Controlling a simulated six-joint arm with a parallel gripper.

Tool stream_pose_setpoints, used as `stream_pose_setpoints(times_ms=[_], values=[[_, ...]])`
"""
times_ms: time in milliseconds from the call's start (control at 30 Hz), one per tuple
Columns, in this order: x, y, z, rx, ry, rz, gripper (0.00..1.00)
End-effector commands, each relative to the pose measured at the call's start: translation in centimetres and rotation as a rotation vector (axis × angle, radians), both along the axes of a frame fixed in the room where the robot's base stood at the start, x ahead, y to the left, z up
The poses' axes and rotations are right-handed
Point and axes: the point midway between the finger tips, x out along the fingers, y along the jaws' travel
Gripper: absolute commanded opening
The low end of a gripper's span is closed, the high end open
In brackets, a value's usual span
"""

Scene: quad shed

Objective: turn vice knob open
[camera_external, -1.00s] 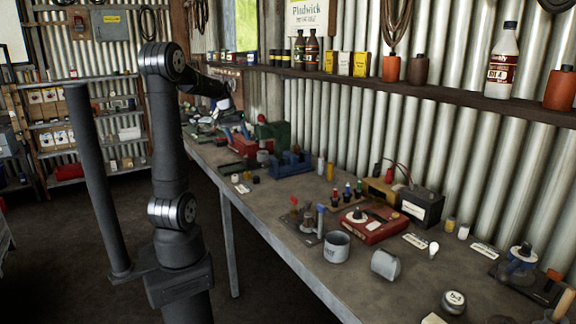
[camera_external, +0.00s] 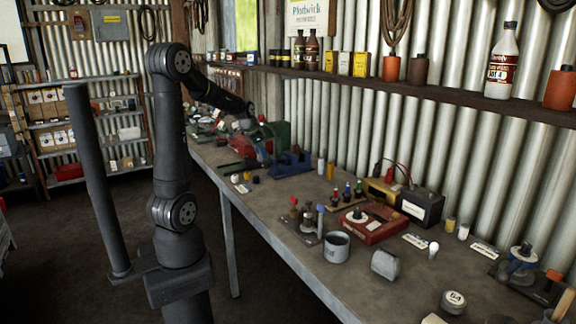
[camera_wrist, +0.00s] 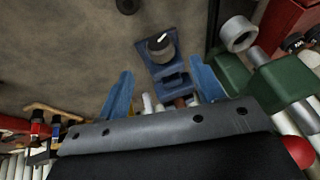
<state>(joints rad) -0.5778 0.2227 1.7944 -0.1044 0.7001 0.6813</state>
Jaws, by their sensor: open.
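The blue vice (camera_wrist: 172,72) lies in the upper middle of the wrist view. Its dark round knob (camera_wrist: 158,48) has a white mark on top and faces the camera. In the external view the blue vice (camera_external: 291,162) sits on the bench. My gripper (camera_wrist: 160,66) is open and empty. Its two blue fingers stand apart on either side of the vice in the wrist view, and the knob shows just beyond the fingertips. I cannot tell how high the fingers are above it. The fingers are too small to make out in the external view.
A green machine (camera_wrist: 285,82) with a grey cylinder is close on the right in the wrist view. Small tools (camera_wrist: 45,128) are at lower left. Bare bench (camera_wrist: 60,50) lies at upper left. A shelf (camera_external: 440,88) runs along the wall above the bench.

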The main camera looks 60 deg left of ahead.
Motion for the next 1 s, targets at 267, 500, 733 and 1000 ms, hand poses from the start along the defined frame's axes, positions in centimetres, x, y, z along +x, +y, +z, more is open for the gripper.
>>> stream_pose_setpoints(times_ms=[267, 500, 733, 1000], values=[[1.9, 0.8, -4.7, -0.002, 0.002, 0.000, 0.61], [2.8, 1.2, -6.7, -0.002, 0.001, -0.001, 0.61], [3.0, 1.3, -7.0, 0.000, -0.001, 0.001, 0.61], [2.9, 1.3, -7.0, 0.000, -0.001, 0.001, 0.36]])
